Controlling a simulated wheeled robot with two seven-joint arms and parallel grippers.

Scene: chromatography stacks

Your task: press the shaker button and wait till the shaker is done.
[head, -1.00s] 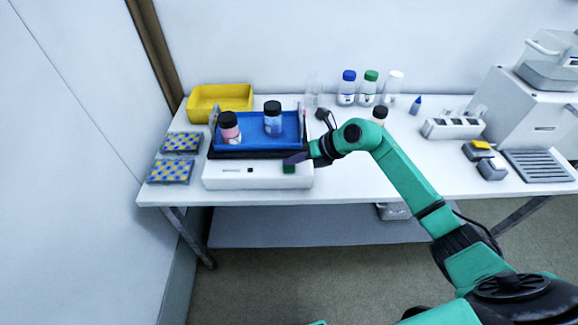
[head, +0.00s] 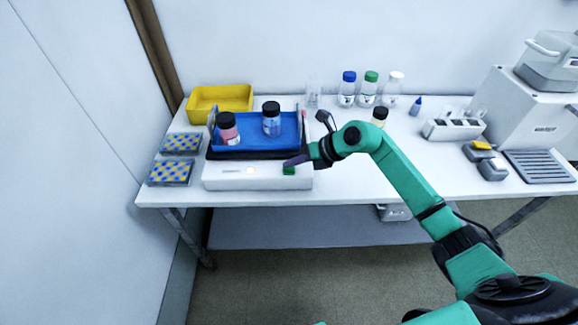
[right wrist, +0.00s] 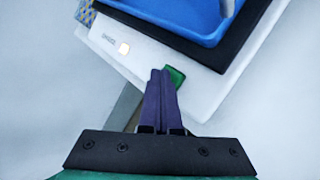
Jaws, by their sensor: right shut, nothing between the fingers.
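The shaker (head: 235,178) is a white box with a black plate and a blue tray (head: 252,144) on top. Two black-capped bottles stand in the tray, one with pink contents (head: 228,131) and one with bluish contents (head: 271,122). The green button (head: 288,171) is on the shaker's front right; it also shows in the right wrist view (right wrist: 175,76). My left gripper is not in view.
A yellow bin (head: 220,99) stands behind the shaker, and two blue-yellow racks (head: 170,172) lie left of it. Several capped bottles stand at the back. A white tube rack (head: 453,129) and a large machine (head: 520,105) are at right.

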